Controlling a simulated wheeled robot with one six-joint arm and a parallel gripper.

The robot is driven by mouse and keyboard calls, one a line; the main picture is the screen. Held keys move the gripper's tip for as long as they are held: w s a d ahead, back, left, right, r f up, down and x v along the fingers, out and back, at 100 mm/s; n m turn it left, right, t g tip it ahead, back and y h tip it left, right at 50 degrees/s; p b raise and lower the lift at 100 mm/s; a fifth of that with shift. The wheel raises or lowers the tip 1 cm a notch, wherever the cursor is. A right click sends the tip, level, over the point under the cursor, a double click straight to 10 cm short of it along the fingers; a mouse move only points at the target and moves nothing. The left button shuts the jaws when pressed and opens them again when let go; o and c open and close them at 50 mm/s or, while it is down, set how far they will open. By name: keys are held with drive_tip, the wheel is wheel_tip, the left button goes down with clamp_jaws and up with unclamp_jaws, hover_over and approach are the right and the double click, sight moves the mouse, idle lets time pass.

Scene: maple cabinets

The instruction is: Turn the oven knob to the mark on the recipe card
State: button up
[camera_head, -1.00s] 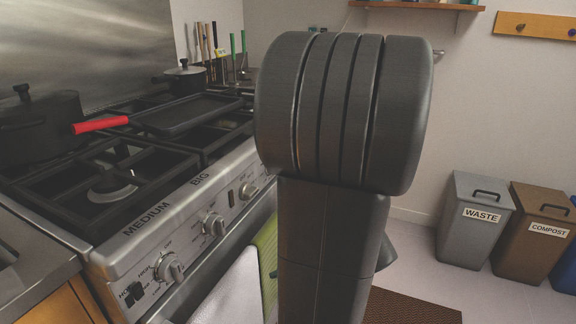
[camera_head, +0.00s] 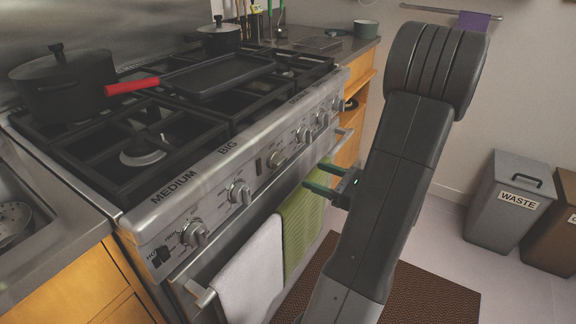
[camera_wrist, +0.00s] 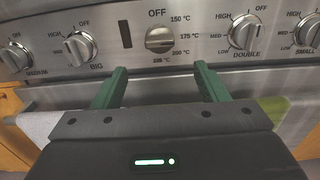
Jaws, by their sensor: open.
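The oven knob (camera_wrist: 159,39) is at the top middle of the wrist view, below the word OFF, with temperature marks from 150 °C down its right side. Its grip looks roughly level; which end points is unclear. In the head view the oven knob (camera_head: 277,159) sits mid-panel beside a small dark window. My gripper (camera_head: 313,175) is open and empty in front of the stove, to the right of the knob in the picture. In the wrist view the green fingers of my gripper (camera_wrist: 160,70) are spread below the knob, apart from it. I see no recipe card.
Burner knobs flank it, including the BIG knob (camera_wrist: 79,48) and DOUBLE knob (camera_wrist: 244,32). A white towel (camera_head: 250,275) and green towel (camera_head: 302,225) hang on the oven handle below. A waste bin (camera_head: 508,205) is at right.

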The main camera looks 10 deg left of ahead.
sight(283, 162)
drive_tip(key=b+x, duration=0.1)
drive_tip(key=x, duration=0.8)
drive_tip(key=shift+a, duration=0.3)
drive_tip(key=c, duration=1)
drive_tip(key=shift+p, duration=0.45)
